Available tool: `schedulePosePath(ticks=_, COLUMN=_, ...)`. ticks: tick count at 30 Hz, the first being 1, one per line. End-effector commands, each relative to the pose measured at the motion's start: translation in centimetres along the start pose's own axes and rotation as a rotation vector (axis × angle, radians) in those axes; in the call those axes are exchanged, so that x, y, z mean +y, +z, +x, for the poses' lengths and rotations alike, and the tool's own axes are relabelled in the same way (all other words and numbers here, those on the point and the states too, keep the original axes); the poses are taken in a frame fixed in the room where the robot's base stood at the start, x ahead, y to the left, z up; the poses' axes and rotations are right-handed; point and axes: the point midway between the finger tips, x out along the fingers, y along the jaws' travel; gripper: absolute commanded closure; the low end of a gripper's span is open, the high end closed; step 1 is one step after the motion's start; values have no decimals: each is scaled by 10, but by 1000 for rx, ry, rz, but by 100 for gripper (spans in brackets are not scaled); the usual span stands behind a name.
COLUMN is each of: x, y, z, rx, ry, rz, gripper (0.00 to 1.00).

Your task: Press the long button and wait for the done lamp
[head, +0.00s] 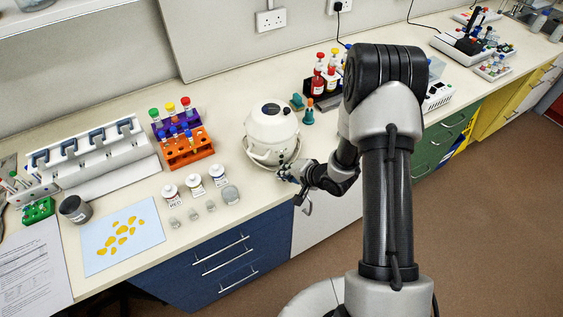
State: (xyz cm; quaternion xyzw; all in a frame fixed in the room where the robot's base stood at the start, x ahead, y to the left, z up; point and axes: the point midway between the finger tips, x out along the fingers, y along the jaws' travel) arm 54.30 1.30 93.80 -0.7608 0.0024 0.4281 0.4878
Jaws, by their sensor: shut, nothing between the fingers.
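A white rounded machine (272,128) with a dark round spot on its lid stands on the bench near the middle of the view. My gripper (284,172) is shut and empty at the lower right front of this machine, close to its base. I cannot tell whether the fingertips touch it. The long button and the done lamp cannot be made out; the gripper and wrist cover part of the machine's front right side.
Several small bottles and jars (194,184) stand left of the machine, with an orange tube rack (187,147) behind. A teal object (308,116) and a dark rack of red-capped bottles (318,88) stand behind right.

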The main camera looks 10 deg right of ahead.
Motion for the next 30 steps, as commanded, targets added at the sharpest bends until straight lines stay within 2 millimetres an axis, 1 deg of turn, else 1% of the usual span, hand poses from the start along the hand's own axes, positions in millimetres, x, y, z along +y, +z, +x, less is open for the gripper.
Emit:
schedulePosePath(ticks=16, x=0, y=0, z=0, rx=0, ry=0, rz=0, gripper=100)
schedulePosePath(ticks=24, x=-5, y=-4, z=6, rx=-1, ry=0, rz=0, gripper=100)
schedulePosePath(ticks=30, x=-4, y=-4, z=6, rx=0, ry=0, rz=0, gripper=100)
